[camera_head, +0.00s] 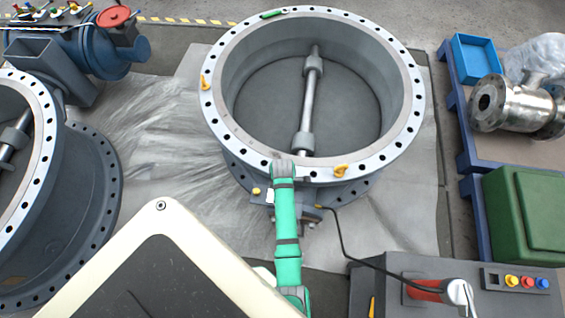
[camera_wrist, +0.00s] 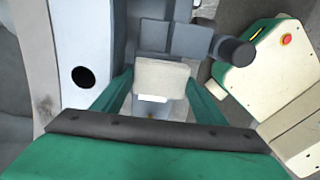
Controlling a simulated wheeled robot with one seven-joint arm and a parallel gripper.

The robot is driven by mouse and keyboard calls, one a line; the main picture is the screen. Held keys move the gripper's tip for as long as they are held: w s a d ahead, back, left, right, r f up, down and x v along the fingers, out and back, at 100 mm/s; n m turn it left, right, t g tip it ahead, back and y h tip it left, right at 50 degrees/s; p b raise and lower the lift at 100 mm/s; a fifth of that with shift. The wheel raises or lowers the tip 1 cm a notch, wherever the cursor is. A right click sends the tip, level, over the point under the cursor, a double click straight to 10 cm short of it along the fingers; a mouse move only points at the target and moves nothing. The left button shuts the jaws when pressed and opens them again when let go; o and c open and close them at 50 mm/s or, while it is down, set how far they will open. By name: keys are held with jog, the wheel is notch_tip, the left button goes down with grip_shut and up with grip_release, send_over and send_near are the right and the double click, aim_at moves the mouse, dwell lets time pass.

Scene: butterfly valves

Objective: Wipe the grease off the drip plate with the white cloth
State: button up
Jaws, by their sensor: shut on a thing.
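My gripper (camera_wrist: 161,82) is shut on a pale, off-white pad-like piece (camera_wrist: 162,73), which I take to be the white cloth. The green fingers stand on both sides of it, and a whiter bit shows below it. In the head view my green arm reaches to the near rim of the large central butterfly valve (camera_head: 240,145); my fingertips are not clear there. Grey block-like surfaces (camera_wrist: 170,37) lie just beyond the cloth in the wrist view. I cannot tell which surface is the drip plate, and no grease on it can be made out.
A second valve (camera_head: 95,190) stands at the left. A grey control box (camera_head: 430,290) with coloured buttons and a black cable is at lower right. A blue pallet (camera_head: 470,150) at right carries a metal valve (camera_head: 515,105), blue bin (camera_head: 475,58) and green case (camera_head: 525,215).

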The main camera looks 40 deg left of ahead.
jog(key=shift+r, duration=3)
